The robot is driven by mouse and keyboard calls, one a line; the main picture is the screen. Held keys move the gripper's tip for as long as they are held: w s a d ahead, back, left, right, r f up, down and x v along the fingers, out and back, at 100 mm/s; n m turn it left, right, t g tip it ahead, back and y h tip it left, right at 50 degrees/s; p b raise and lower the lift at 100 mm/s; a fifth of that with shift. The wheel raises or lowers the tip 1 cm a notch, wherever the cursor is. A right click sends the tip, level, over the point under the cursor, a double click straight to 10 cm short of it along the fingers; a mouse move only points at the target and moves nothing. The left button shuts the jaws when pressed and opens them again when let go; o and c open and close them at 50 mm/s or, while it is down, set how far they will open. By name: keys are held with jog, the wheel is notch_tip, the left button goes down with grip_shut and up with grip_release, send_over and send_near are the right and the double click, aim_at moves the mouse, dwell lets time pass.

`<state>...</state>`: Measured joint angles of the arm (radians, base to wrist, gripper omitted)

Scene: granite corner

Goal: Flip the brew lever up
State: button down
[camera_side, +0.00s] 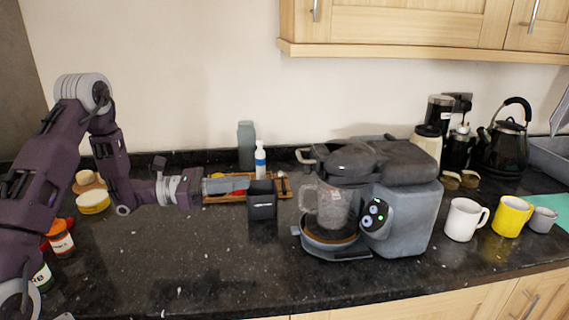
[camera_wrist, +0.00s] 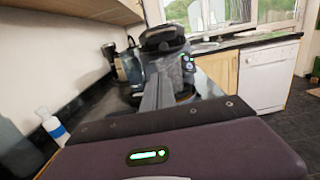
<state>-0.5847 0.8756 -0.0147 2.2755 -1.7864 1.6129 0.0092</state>
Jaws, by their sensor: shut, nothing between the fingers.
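The coffee machine (camera_side: 410,215) is a grey, rounded block with a dark top on the counter, right of centre. Its front panel (camera_side: 374,216) has small lit dots. A glass jug (camera_side: 326,205) stands on its round base. In the wrist view, the shut fingers (camera_wrist: 157,92) point at the machine (camera_wrist: 168,66).
A dark square cup (camera_side: 262,206) stands below my fingertips, before a wooden tray (camera_side: 222,199). A white bottle (camera_side: 260,161) and a grey bottle (camera_side: 246,146) stand behind. White (camera_side: 464,219) and yellow (camera_side: 511,217) mugs stand right of the machine.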

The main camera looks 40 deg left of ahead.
jog(key=w+d+r, duration=0.4)
jog(key=w+d, duration=0.3)
jog(key=shift+w+d+r, duration=0.2)
jog(key=shift+w+d, duration=0.1)
jog(key=shift+d, duration=0.1)
dwell(0.3)
jog(key=w+d+r+g+y, duration=0.2)
jog(key=r, duration=0.6)
jog(key=w+d+r+g+y, duration=0.2)
jog(key=r, duration=0.6)
jog(key=shift+w+d+g+y, duration=0.15)
jog(key=shift+d+g+y, duration=0.05)
jog(key=shift+g+y, duration=0.1)
